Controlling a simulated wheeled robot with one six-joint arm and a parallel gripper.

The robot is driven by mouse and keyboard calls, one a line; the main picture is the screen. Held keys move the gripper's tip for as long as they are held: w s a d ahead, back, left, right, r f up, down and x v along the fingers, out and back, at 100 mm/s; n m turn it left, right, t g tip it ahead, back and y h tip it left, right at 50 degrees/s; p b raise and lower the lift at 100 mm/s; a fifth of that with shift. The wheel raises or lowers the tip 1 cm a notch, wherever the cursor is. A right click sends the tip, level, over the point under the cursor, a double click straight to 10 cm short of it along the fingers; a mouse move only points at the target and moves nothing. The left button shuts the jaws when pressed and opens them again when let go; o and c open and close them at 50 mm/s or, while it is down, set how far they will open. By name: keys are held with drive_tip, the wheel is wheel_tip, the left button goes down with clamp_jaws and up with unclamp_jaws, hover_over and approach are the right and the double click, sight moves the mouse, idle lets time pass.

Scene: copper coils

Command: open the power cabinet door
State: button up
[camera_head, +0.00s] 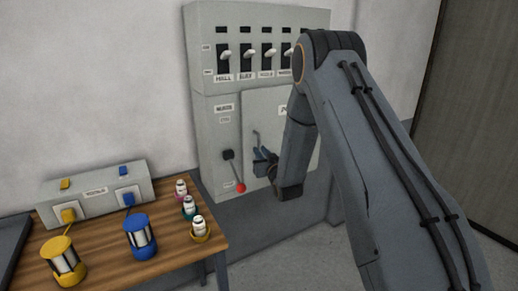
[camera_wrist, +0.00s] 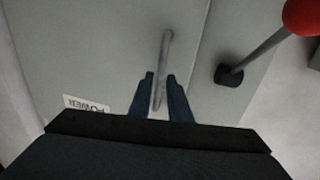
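The power cabinet (camera_head: 208,140) is a grey box on the wall. Its door (camera_head: 262,112) is a flat panel that looks closed, and it also shows in the wrist view (camera_wrist: 95,55) with a "POWER" label. A thin grey bar handle (camera_head: 256,138) is on the door's left side; it shows in the wrist view too (camera_wrist: 167,50). My gripper (camera_head: 263,158) is at the lower part of the handle. In the wrist view my gripper's blue fingers (camera_wrist: 161,76) are apart, one on each side of the handle, with gaps visible. My arm hides the door's right side.
A lever with a red knob (camera_head: 240,187) sticks out left of the door, close to my gripper; its knob (camera_wrist: 302,16) is at the wrist view's upper right. Labelled switches (camera_head: 246,58) are above. A wooden table (camera_head: 185,258) with coils stands at left.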

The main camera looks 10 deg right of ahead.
drive_tip(key=shift+w+a, duration=0.2)
drive_tip(key=shift+w, duration=1.1)
clamp_jaws()
drive_tip(key=shift+s, duration=0.15)
